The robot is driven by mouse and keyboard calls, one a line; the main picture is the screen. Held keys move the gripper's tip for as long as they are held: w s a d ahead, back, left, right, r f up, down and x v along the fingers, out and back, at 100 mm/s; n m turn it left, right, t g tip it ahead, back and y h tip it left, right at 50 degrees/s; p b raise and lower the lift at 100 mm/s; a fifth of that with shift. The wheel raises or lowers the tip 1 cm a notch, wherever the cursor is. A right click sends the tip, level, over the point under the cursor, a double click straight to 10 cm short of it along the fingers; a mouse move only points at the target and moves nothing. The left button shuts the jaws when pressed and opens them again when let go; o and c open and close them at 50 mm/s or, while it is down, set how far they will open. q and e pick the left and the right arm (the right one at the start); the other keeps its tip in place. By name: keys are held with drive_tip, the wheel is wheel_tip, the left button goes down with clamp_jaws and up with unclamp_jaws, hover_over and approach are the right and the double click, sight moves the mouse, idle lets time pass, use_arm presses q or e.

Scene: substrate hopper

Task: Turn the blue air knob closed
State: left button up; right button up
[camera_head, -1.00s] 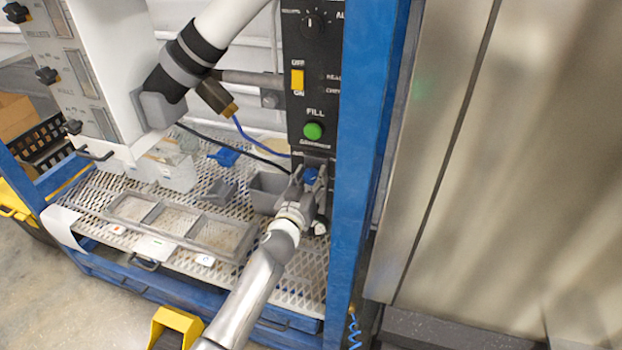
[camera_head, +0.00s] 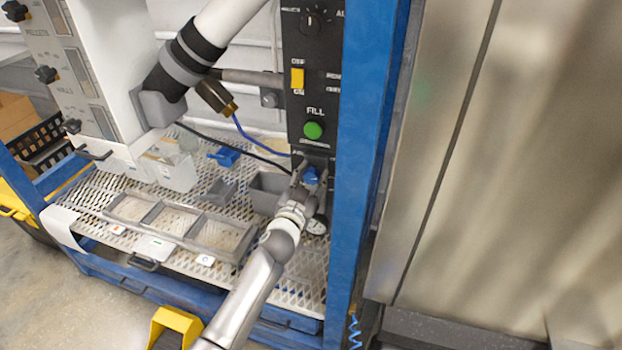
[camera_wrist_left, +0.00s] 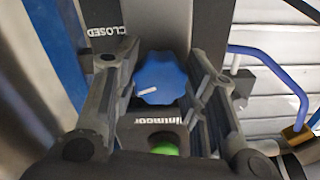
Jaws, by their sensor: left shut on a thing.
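The blue air knob (camera_head: 311,175) is low on the black control panel (camera_head: 312,80), below the green FILL button (camera_head: 313,130). My left gripper (camera_head: 309,171) reaches up to it from below, one finger on each side. In the left wrist view the lobed knob (camera_wrist_left: 160,78) sits between the two fingers (camera_wrist_left: 161,80) of the gripper, which is shut on it. The knob's white mark points to the left in that view. A CLOSED label (camera_wrist_left: 95,31) lies at the upper left, apart from the mark. My right gripper is out of view.
A blue post (camera_head: 365,180) stands close on the right of my left gripper. A grey bin (camera_head: 268,192) and a divided tray (camera_head: 180,222) rest on the mesh shelf to the left. A blue hose (camera_head: 245,137) runs behind.

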use_arm(q)
drive_tip(key=m, duration=1.2)
drive_tip(key=shift+m+b, duration=0.3)
drive_tip(key=shift+b, duration=0.05)
idle(0.4)
drive_tip(key=o, duration=1)
drive_tip(key=v, duration=1.2)
